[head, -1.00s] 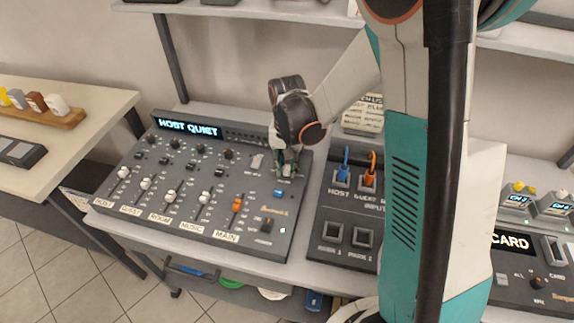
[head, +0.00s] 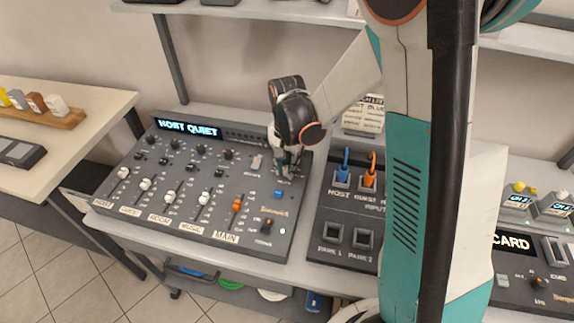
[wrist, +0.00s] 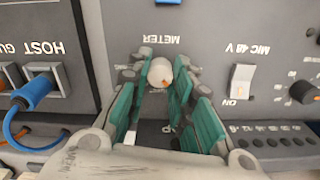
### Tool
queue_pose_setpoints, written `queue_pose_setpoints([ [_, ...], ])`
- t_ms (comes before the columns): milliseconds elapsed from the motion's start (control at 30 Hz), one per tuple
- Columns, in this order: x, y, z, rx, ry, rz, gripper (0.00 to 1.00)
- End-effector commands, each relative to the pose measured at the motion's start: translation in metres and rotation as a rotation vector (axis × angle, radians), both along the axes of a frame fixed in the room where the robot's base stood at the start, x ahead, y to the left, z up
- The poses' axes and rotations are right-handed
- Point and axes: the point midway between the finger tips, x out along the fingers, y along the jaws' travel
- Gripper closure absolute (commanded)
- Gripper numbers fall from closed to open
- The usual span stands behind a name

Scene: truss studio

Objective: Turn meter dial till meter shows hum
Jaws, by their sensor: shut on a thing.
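The meter dial (wrist: 160,72) is a small pale knob with an orange mark, below the upside-down METER label in the wrist view. My gripper (wrist: 158,82) is shut on the dial, with its green-padded fingers on both sides of it. In the head view my gripper (head: 287,172) points down at the upper right of the mixer panel and hides the dial. The meter display (head: 188,129) at the back of the mixer reads HOST QUIET in pale blue letters.
The mixer (head: 150,195) has several faders and knobs. A white MIC 48 V switch (wrist: 241,82) is beside the dial. A patch panel (head: 345,210) with a blue plug (wrist: 36,92) and an orange plug (head: 370,172) stands close on the other side.

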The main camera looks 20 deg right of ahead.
Motion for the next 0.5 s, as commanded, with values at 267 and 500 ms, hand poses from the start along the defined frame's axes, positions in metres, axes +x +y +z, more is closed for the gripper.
queue_pose_setpoints([
  [267,-0.0001,0.0001,-0.0001,0.0,0.0,0.001,0.57],
  [500,0.0001,0.0001,0.0027,0.0,0.0,0.001,0.57],
])
